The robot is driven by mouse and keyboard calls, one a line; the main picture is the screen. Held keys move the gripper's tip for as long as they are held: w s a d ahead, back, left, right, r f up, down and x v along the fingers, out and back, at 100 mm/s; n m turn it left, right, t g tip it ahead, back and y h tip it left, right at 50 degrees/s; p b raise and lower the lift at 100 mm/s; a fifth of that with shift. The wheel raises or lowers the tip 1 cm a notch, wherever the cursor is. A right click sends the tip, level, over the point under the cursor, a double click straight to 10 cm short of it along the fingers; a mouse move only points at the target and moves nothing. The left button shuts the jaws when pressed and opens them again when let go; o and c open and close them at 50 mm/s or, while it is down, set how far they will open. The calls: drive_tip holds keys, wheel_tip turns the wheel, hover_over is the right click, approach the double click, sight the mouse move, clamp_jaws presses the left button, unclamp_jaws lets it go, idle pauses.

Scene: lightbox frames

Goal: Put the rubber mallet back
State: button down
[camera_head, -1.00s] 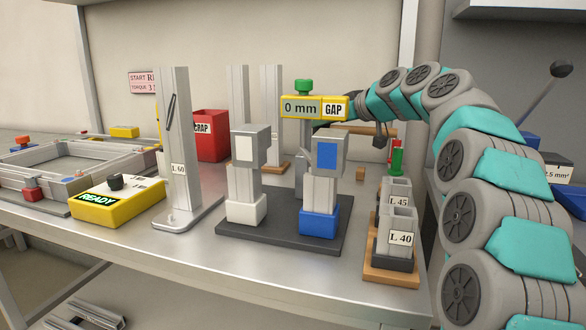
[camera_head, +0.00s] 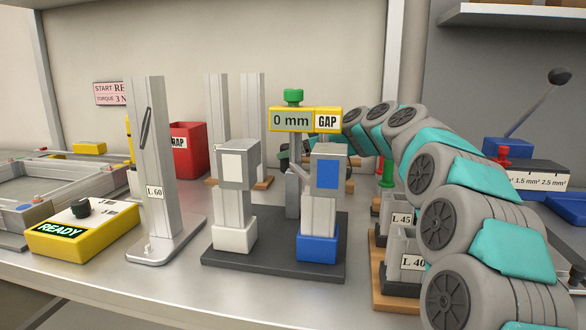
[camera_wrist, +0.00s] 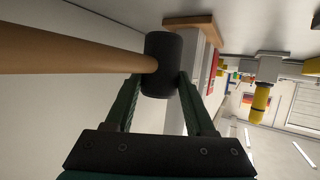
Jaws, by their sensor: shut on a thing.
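In the wrist view the rubber mallet has a black head (camera_wrist: 162,58) and a pale wooden handle (camera_wrist: 70,48) that runs off to the left. My gripper (camera_wrist: 160,78) is shut on the black head, with one green finger on each side. In the head view my arm reaches behind the gap gauge (camera_head: 306,120), which reads 0 mm. My gripper and the mallet are mostly hidden there behind the gauge and the clamp posts.
A two-post fixture (camera_head: 275,262) with white and blue feet stands mid-bench. Left are the L 60 profile (camera_head: 155,180) and the yellow READY box (camera_head: 82,235). A red scrap bin (camera_head: 188,150) is behind. The L 40 and L 45 blocks (camera_head: 402,245) stand at right, close to my arm.

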drive_tip(key=shift+f, duration=1.9)
drive_tip(key=shift+f, duration=0.15)
drive_tip(key=shift+c, duration=1.2)
unclamp_jaws()
drive_tip(key=shift+r, duration=0.25)
drive_tip(key=b+v, duration=0.2)
drive_tip(key=v, duration=1)
drive_tip(key=shift+f, duration=0.1)
